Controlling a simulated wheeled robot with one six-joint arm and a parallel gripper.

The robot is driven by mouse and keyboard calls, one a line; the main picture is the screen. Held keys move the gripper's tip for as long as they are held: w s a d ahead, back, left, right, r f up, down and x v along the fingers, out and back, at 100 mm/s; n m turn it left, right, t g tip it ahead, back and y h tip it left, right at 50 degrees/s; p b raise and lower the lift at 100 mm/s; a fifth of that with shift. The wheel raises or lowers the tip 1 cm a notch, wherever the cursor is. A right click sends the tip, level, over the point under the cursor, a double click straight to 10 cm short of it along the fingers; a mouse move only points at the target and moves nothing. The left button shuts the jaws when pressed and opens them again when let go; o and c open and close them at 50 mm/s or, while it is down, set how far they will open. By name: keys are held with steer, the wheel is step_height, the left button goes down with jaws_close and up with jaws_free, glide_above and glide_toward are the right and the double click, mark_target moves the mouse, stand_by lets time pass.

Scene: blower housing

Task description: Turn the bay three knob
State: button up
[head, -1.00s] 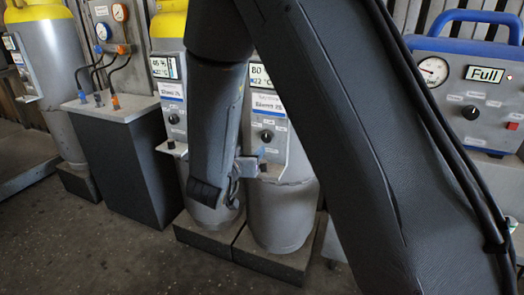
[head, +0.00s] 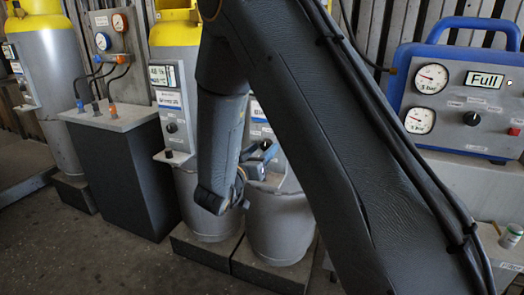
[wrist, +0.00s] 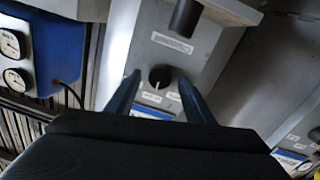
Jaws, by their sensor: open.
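A grey control panel with a small round black knob (wrist: 160,76) fills the middle of the wrist view, turned in the picture. My gripper (wrist: 158,80) is open, with one blue-grey finger on each side of the knob. I cannot tell whether the fingers touch it. In the head view my gripper (head: 258,160) is in front of the panel (head: 260,122) on the cylinder behind my arm. My arm covers much of that panel, and I cannot read a bay number on it.
The neighbouring yellow-topped cylinder has its own panel with a knob (head: 172,127). A dark cabinet (head: 125,165) stands to its left. A blue-framed gauge box (head: 465,90) reading "Full" is at right. A dark cylindrical part (wrist: 186,18) juts out near the knob.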

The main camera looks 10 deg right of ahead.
steer(key=shift+c, duration=0.2)
steer(key=c, duration=1)
steer(key=shift+m, duration=0.3)
steer(key=m, duration=0.5)
steer(key=shift+d+y, duration=0.1)
steer(key=shift+y, duration=0.2)
steer(key=m, duration=0.5)
steer(key=shift+m+b, duration=0.4)
steer(key=shift+r, duration=0.1)
